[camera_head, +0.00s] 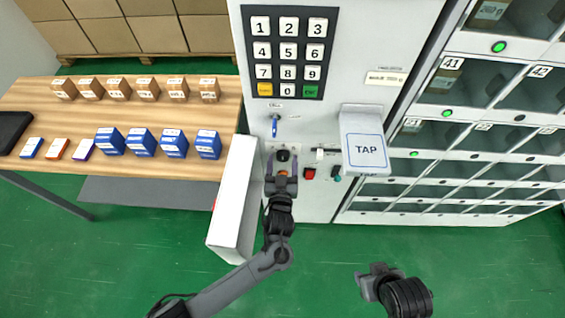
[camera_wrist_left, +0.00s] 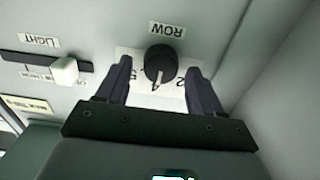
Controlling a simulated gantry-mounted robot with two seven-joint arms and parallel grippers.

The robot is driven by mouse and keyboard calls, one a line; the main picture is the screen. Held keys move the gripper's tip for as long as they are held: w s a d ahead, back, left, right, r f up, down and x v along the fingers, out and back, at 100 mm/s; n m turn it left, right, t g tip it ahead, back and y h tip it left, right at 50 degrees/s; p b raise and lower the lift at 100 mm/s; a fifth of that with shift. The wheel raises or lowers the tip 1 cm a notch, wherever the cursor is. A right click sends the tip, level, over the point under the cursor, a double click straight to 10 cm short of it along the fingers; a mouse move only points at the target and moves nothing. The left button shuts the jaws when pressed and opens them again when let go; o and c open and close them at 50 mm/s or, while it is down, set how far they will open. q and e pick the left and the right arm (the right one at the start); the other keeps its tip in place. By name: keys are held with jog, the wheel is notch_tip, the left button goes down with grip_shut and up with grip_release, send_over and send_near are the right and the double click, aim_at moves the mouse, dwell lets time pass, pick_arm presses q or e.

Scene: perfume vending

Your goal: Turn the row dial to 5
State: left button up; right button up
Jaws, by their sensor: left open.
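The black row dial (camera_head: 283,155) is on the front of the white vending machine, below the keypad. In the left wrist view the dial (camera_wrist_left: 160,62) shows upside down under the label ROW, its white pointer aimed toward the bottom of the picture. A digit that looks like 5 is partly hidden by the left finger, and a 2 shows beside the right one. My left gripper (camera_wrist_left: 158,80) is open, one finger on each side of the dial, with gaps visible. It also shows in the head view (camera_head: 282,167). My right gripper (camera_head: 378,270) hangs away from the machine, its jaws unclear.
A light switch (camera_wrist_left: 65,70) sits beside the dial. A red button (camera_head: 310,174) and the TAP reader (camera_head: 365,150) are to the right. A white panel (camera_head: 232,200) juts out close to my left forearm. A wooden table (camera_head: 60,120) with boxes stands left.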

pick_arm(q)
jog(key=shift+w, duration=0.15)
jog(key=c, duration=1)
jog(key=shift+c, duration=0.2)
